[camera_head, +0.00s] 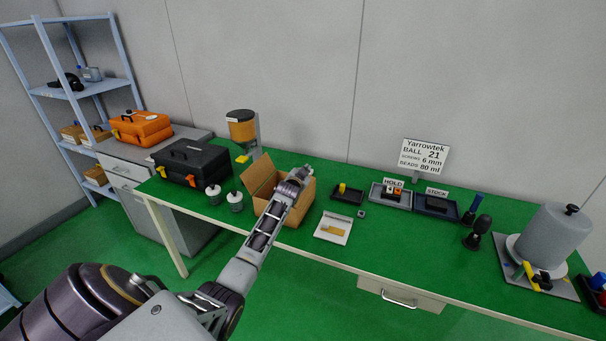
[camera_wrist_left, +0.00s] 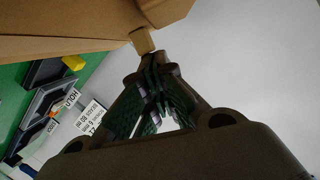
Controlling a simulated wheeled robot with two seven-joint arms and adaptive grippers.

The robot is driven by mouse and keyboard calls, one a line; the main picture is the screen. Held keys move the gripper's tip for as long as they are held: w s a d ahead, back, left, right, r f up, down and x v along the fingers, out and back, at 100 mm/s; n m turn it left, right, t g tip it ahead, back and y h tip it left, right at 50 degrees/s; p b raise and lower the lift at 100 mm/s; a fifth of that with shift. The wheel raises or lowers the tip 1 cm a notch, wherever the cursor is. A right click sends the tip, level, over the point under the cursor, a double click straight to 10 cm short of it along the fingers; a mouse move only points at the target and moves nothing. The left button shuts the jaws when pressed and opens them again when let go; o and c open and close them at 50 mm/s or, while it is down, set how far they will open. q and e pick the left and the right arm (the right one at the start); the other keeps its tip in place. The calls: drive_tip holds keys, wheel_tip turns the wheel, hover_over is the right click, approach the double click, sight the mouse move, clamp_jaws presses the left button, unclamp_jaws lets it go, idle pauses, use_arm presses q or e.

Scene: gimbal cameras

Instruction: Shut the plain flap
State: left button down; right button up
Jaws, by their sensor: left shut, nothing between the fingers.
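An open cardboard box (camera_head: 268,207) stands on the green table. One broad flap (camera_head: 260,177) stands up and leans outward on its left side; no marking shows on it. My left arm reaches across the box, and my left gripper (camera_head: 302,172) is at its back right, above the rim. My arm hides part of the box, so its other flaps are hard to tell. In the left wrist view the shut, empty fingers (camera_wrist_left: 153,62) point at the cardboard (camera_wrist_left: 60,28) along the top. Their tips are close to a cardboard edge; I cannot tell whether they touch. My right gripper is not in view.
Two small jars (camera_head: 235,201) and a black toolbox (camera_head: 191,162) stand left of the box. A dispenser (camera_head: 243,130) is behind it. A white card (camera_head: 333,228) and a small black tray (camera_head: 347,194) lie to the right. The wall is behind.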

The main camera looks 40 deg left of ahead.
use_arm(q)
drive_tip(key=shift+a+f, duration=0.15)
drive_tip(key=shift+a, duration=0.2)
drive_tip(key=shift+s+a+f+n+p, duration=0.1)
drive_tip(key=shift+a+f+n+p, duration=0.05)
drive_tip(key=shift+a+n+p, duration=0.35)
drive_tip(key=shift+s+a+f, duration=0.1)
drive_tip(key=shift+f, duration=0.15)
drive_tip(key=shift+a+f, duration=0.15)
drive_tip(key=shift+a, duration=0.05)
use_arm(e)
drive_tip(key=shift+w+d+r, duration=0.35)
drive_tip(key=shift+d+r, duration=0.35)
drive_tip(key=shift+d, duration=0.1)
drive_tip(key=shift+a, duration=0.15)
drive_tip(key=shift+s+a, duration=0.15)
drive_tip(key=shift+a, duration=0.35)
use_arm(q)
drive_tip(key=shift+r+p, duration=0.2)
drive_tip(key=shift+p, duration=0.1)
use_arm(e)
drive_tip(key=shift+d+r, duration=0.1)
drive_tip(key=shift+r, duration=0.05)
